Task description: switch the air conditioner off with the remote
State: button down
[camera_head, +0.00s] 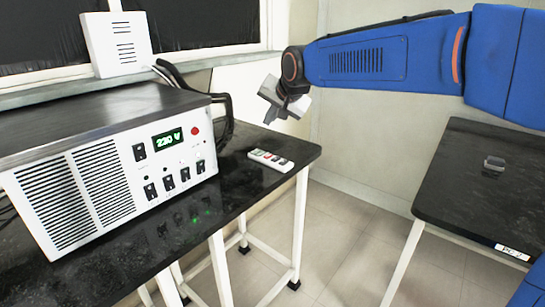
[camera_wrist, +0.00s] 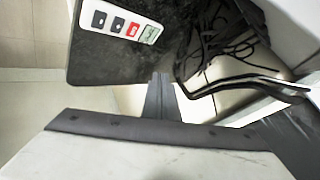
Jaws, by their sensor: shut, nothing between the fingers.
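The remote (camera_head: 270,159) is a small white bar with dark, red and pale green buttons. It lies on the black table near its right end, and it shows at the top of the wrist view (camera_wrist: 125,27). My gripper (camera_head: 270,118) hangs above and beyond the remote in the head view, apart from it. In the wrist view my gripper's dark fingers (camera_wrist: 160,88) are together and empty, beside the table edge and clear of the remote. No unit is clearly recognisable as the air conditioner; a white slotted box (camera_head: 117,46) stands on the window sill.
A large white vented unit (camera_head: 110,165) showing 220 V fills the left of the black table (camera_head: 243,195). Dark cables (camera_head: 222,110) hang behind it and lie near the remote. Another dark table (camera_head: 460,195) at right holds a small grey object (camera_head: 494,163). Open floor lies between.

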jog(key=shift+f, duration=0.1)
jog(key=shift+f, duration=4.3)
jog(key=shift+f, duration=0.1)
jog(key=shift+f, duration=0.35)
jog(key=shift+f, duration=0.3)
jog(key=shift+r, duration=0.9)
jog(key=shift+r, duration=2.35)
